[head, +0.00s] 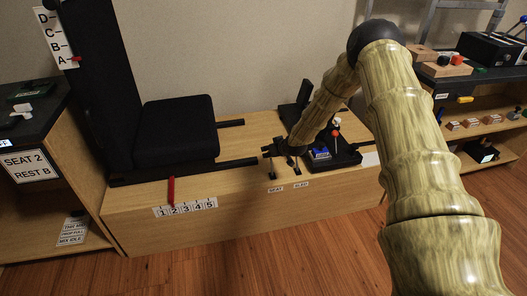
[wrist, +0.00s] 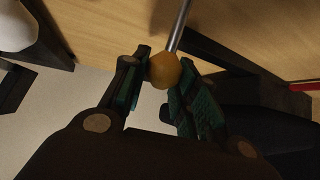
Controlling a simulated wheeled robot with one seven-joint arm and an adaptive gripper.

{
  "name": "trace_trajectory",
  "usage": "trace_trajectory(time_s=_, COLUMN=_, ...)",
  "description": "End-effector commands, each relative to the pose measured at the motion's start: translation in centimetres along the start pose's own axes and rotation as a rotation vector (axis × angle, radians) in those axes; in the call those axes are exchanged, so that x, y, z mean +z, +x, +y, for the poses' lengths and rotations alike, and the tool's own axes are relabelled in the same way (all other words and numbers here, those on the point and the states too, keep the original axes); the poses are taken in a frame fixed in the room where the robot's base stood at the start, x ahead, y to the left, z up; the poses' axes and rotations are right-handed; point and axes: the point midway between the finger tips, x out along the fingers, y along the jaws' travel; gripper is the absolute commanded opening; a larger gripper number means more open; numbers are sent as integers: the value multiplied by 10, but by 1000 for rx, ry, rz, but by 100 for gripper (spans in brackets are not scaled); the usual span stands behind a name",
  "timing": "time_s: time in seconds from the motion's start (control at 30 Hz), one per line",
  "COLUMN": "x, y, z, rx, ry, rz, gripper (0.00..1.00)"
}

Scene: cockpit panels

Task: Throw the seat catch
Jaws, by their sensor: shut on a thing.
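The black seat (head: 178,130) stands on dark rails on a wooden base, with a tall black backrest (head: 95,80). A red pointer (head: 171,190) stands at the low end of a 1 to 5 scale (head: 185,207), near 1 and 2. My gripper (head: 271,152) is over the front of the base, above two small labels. In the wrist view its fingers are shut on an orange ball knob (wrist: 163,70) at the end of a thin metal rod (wrist: 179,27). The knob is hidden or too small to make out in the head view.
A placard (head: 24,165) reads SEAT 2, REST B. A letter scale (head: 55,38) with a red pointer stands beside the backrest. A dark lever box (head: 335,156) with red and white knobs is just right of my gripper. Shelves with small parts stand at the right.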

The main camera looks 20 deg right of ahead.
Motion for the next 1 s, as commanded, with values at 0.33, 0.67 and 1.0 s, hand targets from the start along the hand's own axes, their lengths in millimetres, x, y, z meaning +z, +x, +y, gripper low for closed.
trace_trajectory(time_s=0.33, x=-4, y=10, z=11, rx=8, ry=0, rz=7, gripper=0)
trace_trajectory(time_s=0.67, x=-6, y=11, z=12, rx=9, ry=0, rz=9, gripper=0)
trace_trajectory(time_s=1.0, x=-5, y=11, z=10, rx=7, ry=0, rz=7, gripper=51)
